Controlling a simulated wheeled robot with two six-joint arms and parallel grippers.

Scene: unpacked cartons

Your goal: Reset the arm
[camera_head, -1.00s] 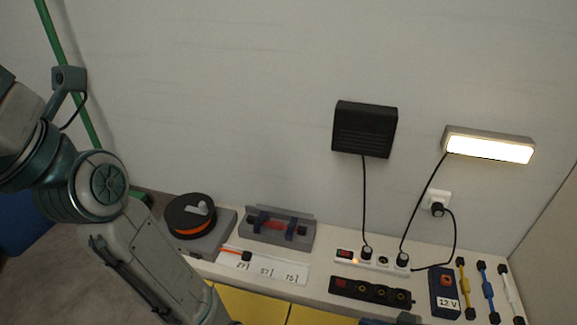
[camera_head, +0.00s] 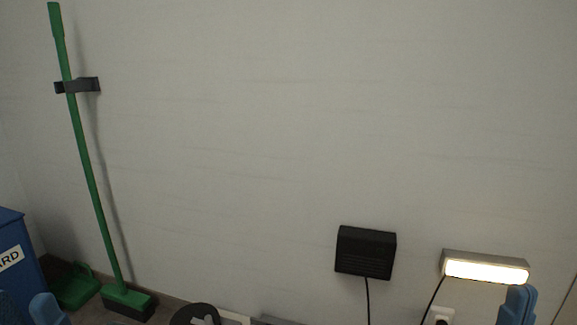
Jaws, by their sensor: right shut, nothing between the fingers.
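My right gripper (camera_head: 516,306) shows as blue fingertips at the bottom right edge, in front of the wall just below the lit lamp. It is shut with nothing between its fingers. A blue fingertip of my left gripper (camera_head: 46,310) shows in the bottom left corner; the rest is cut off, and I cannot tell whether it is open. My arm links are out of view.
A green broom (camera_head: 90,180) leans in a wall clip (camera_head: 78,85), beside a green dustpan (camera_head: 76,288). A blue bin (camera_head: 14,270) stands far left. A black box (camera_head: 365,252), lit lamp (camera_head: 485,268) and socket (camera_head: 438,316) are on the wall. The worktop is mostly below view.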

